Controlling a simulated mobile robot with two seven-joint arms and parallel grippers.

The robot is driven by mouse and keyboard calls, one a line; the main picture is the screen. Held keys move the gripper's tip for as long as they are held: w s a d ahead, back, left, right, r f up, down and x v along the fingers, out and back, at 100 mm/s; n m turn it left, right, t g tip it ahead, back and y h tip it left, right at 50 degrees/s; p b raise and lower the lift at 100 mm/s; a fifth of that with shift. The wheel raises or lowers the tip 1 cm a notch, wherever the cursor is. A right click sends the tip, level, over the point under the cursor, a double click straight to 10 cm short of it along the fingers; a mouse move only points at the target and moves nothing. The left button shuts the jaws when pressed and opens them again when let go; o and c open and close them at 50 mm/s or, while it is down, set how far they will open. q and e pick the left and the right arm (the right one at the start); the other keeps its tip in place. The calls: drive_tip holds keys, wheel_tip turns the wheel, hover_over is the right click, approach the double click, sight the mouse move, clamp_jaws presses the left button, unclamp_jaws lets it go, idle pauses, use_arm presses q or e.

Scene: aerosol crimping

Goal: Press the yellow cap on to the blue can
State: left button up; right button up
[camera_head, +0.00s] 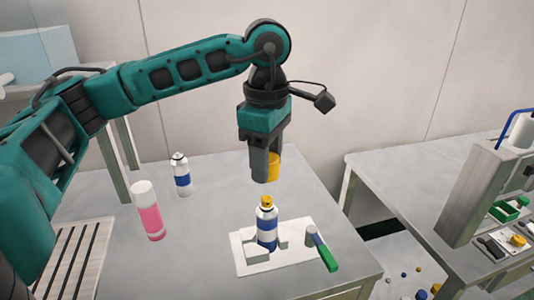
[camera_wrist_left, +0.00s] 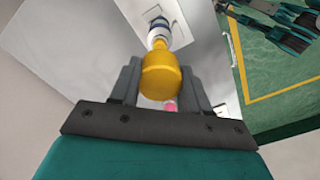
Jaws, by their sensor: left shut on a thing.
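The yellow cap (camera_head: 273,167) is held between the fingers of my left gripper (camera_head: 266,172), which is shut on it. In the left wrist view the yellow cap (camera_wrist_left: 161,77) sits between the two grey fingers of my left gripper (camera_wrist_left: 160,88). The blue can (camera_head: 267,226) is white with a blue band and a small yellow top, and stands upright in the white fixture (camera_head: 250,262). The cap is above the can with a visible gap. The can also shows beyond the cap in the left wrist view (camera_wrist_left: 158,35). My right gripper is not in view.
A pink can with a white cap (camera_head: 149,212) and a white-and-blue can (camera_head: 181,175) stand to the left on the grey table (camera_head: 205,235). A second table with a machine (camera_head: 480,190) stands at right.

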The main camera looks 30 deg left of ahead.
sight(267, 198)
use_arm(q)
wheel_tip(267, 198, down, 5)
drive_tip(key=b, duration=0.3)
drive_tip(key=shift+f, duration=0.15)
drive_tip(key=shift+f+b, duration=1)
drive_tip(key=shift+b, duration=0.15)
idle(0.8)
drive_tip(key=o, duration=1.1)
drive_tip(key=shift+o, duration=0.3)
drive_tip(key=o, duration=0.4)
